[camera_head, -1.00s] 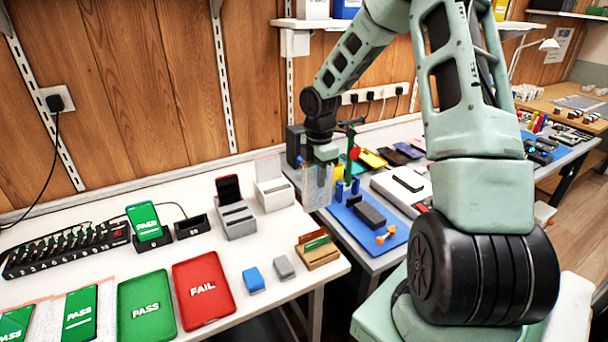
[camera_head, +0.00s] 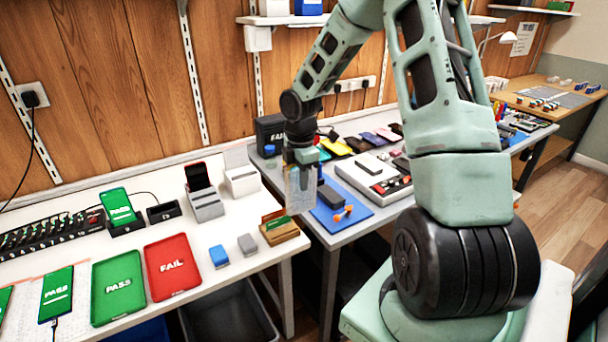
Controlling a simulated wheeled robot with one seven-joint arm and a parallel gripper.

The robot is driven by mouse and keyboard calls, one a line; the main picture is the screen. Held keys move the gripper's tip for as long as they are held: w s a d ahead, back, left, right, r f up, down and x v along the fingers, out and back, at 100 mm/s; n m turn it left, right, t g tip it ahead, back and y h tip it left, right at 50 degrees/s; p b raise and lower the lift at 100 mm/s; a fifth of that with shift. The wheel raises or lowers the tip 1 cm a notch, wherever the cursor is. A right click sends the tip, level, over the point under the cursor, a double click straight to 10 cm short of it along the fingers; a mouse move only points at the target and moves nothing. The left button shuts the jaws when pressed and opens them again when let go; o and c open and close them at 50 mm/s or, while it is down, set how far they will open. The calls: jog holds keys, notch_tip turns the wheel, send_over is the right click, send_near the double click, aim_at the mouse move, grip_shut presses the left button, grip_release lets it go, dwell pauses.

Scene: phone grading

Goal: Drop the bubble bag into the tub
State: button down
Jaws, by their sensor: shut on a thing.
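The bubble bag (camera_head: 299,190) is a clear, whitish sheet-like bag hanging upright below my gripper (camera_head: 302,165). My gripper is shut on its top edge and holds it near the gap between the white bench and the grey table; its exact height is hard to tell. A dark grey open tub (camera_head: 232,318) stands low under the white bench's front edge. Its front is cut off by the picture edge, and its inside looks empty where it shows. The bag is above and to the right of the tub in the picture, well apart from it.
The white bench (camera_head: 205,240) carries a green PASS tray (camera_head: 118,287), a red FAIL tray (camera_head: 172,266), a wooden card holder (camera_head: 279,228) and phone stands. The grey table's blue mat (camera_head: 340,205) holds tools. A bench leg (camera_head: 287,298) stands right of the tub.

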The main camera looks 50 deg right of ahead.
jog(key=s+a+f+m, duration=0.1)
jog(key=a+f+m, duration=0.3)
jog(key=a+m, duration=0.3)
jog(key=s+a+f+m, duration=0.2)
jog(key=a+f+m, duration=0.2)
jog(key=a+m, duration=0.3)
jog(key=a, duration=0.3)
jog(key=shift+a, duration=0.2)
jog(key=shift+a, duration=0.1)
